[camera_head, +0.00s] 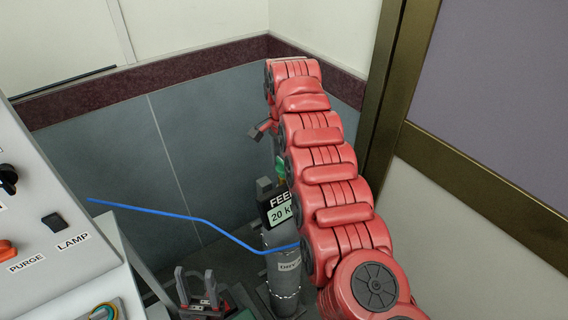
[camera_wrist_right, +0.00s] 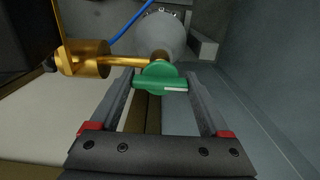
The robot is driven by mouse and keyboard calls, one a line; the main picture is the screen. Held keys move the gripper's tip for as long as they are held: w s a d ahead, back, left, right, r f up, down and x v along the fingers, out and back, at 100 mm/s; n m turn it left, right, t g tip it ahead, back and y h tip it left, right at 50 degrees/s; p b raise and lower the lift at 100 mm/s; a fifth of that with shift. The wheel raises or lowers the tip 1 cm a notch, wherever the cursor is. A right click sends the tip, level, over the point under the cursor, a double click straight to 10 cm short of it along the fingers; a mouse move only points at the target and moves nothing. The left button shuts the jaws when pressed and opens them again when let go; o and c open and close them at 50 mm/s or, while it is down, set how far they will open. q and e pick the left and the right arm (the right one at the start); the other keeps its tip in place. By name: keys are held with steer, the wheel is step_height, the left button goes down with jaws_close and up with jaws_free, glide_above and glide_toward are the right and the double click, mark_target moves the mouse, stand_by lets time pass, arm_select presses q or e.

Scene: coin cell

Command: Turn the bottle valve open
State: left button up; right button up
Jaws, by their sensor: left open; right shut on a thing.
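The grey gas bottle (camera_head: 284,283) stands at the lower middle of the head view, partly hidden by my right arm. Its top also shows in the right wrist view (camera_wrist_right: 168,36). The green valve handle (camera_wrist_right: 160,78) has a white mark and lies between the fingertips of my right gripper (camera_wrist_right: 160,84), which is shut on it. A bit of green (camera_head: 280,168) shows beside my arm in the head view. My left gripper (camera_head: 198,290) is open and empty, low in the head view, left of the bottle.
A brass fitting (camera_wrist_right: 86,58) joins the valve. A blue hose (camera_head: 205,220) runs from the left to the bottle. A panel (camera_head: 50,190) with LAMP and PURGE labels stands at left. Walls close in the corner.

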mark_target(284, 162)
steer(key=o, duration=1.2)
steer(key=shift+r, duration=0.15)
steer(key=shift+r, duration=0.3)
step_height(284, 162, up, 3)
steer(key=shift+d+f+p, duration=0.15)
steer(key=shift+f+p, duration=0.05)
steer(key=shift+p, duration=0.15)
step_height(284, 162, up, 14)
steer(key=p, duration=1.4)
